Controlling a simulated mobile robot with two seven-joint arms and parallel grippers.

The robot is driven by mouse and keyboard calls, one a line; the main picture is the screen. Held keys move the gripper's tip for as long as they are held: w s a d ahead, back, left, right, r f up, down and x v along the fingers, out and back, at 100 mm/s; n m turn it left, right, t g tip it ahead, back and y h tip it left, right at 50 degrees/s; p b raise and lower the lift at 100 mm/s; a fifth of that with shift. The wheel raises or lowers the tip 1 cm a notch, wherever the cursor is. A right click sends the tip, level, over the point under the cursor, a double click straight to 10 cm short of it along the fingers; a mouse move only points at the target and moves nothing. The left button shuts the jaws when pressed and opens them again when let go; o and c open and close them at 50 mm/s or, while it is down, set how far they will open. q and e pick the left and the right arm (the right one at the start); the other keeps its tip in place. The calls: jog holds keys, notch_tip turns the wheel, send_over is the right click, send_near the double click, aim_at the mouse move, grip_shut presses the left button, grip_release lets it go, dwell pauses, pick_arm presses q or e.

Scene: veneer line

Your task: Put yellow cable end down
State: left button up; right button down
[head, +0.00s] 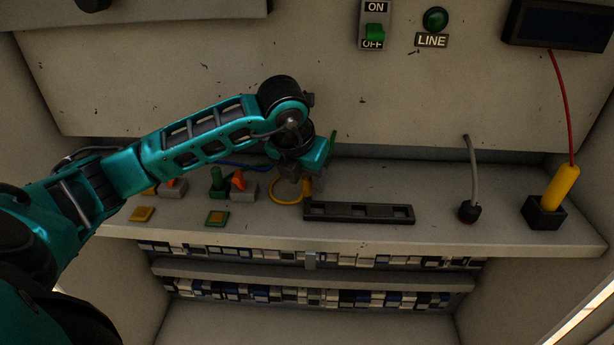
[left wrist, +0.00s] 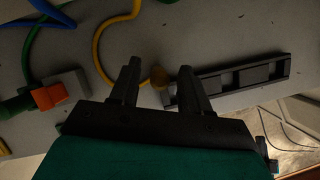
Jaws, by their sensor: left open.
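The yellow cable (head: 274,192) curves on the shelf beside my left gripper; it also shows in the left wrist view (left wrist: 97,50). A blurred, dull-yellow round piece (left wrist: 159,77), apparently the cable's end, shows between my fingertips, close to the left end of the dark slotted holder (left wrist: 235,58). My left gripper (head: 303,188) is low over the shelf, left of the slotted holder (head: 358,218). In the left wrist view its two fingers (left wrist: 160,72) stand apart. I cannot tell whether either touches the yellow piece. My right gripper is not in view.
Orange-and-grey connectors (head: 244,188), a green one (head: 216,182) and yellow-topped pads (head: 217,217) lie left. A yellow plug (head: 561,186) stands in a black socket (head: 543,213) at right. A grey cable (head: 471,165) ends in a dark plug. Shelf between holder and grey cable is clear.

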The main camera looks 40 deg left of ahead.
pick_arm(q)
jog(key=v, duration=1.1)
jog(key=shift+r+p, duration=0.25)
jog(key=shift+p, duration=0.1)
jog(key=shift+s, duration=0.15)
